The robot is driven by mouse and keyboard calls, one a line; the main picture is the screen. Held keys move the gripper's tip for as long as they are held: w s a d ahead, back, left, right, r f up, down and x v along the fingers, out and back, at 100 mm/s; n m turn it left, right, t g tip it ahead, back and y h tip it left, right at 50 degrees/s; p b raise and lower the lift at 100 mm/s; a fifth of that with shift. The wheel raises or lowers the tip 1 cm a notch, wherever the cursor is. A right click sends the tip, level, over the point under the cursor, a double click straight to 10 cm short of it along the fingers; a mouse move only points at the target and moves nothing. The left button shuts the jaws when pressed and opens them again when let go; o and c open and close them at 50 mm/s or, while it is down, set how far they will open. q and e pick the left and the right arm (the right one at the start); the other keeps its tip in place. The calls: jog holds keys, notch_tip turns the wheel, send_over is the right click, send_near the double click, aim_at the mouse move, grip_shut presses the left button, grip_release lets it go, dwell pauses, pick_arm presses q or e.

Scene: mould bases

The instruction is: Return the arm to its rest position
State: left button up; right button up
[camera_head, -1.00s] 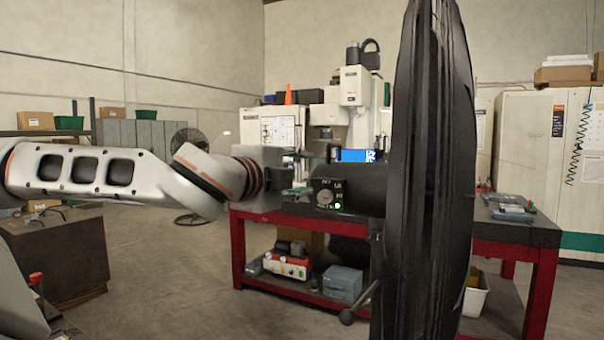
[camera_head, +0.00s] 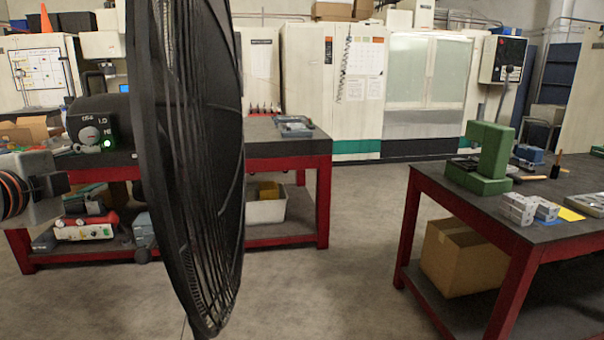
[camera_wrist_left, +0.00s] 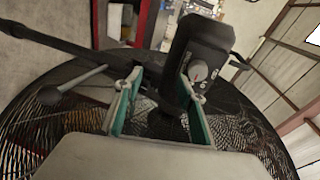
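My left gripper (camera_head: 88,195) is at the left edge of the head view, its arm mostly cut off. It looks to be just below the fan's dark motor housing (camera_head: 92,130), which has a knob and a green light. In the left wrist view, the two teal fingers (camera_wrist_left: 160,102) are apart with nothing held between them. The motor housing (camera_wrist_left: 198,62) and the fan's wire cage (camera_wrist_left: 60,125) lie beyond them. I cannot tell whether a finger touches the fan. My right gripper is in neither view.
A large black fan (camera_head: 195,150), seen edge-on, stands close in front. Behind it is a red-framed bench (camera_head: 290,145). Another red-framed table (camera_head: 480,215) at right bears green blocks (camera_head: 490,155) and metal parts, with a cardboard box (camera_head: 460,260) below. Open floor lies between.

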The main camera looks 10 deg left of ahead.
pick_arm(q)
jog(key=s+d+f+n+g, duration=0.1)
jog(key=d+f+n+g, duration=0.1)
jog(key=f, duration=1.2)
jog(key=s+d+f+n+g, duration=0.1)
jog(key=s+d+f, duration=0.1)
jog(key=f, duration=1.3)
jog(key=s+d+f+n+g+y, duration=0.1)
jog(key=s+d+f+n+g, duration=0.15)
jog(key=s+f, duration=0.7)
jog(key=s+d+f+n+g+y, duration=0.1)
jog(key=s+d+f+n+g, duration=0.15)
jog(key=s+f, duration=0.65)
jog(key=w+d+f+n+t+h, duration=0.2)
jog(key=d+f+h, duration=0.5)
jog(key=d+f, duration=0.6)
jog(key=shift+w+d+f+n+t+h, duration=0.3)
jog(key=shift+w+d+f+t, duration=0.15)
jog(key=shift+d, duration=1.1)
jog(key=shift+r, duration=0.1)
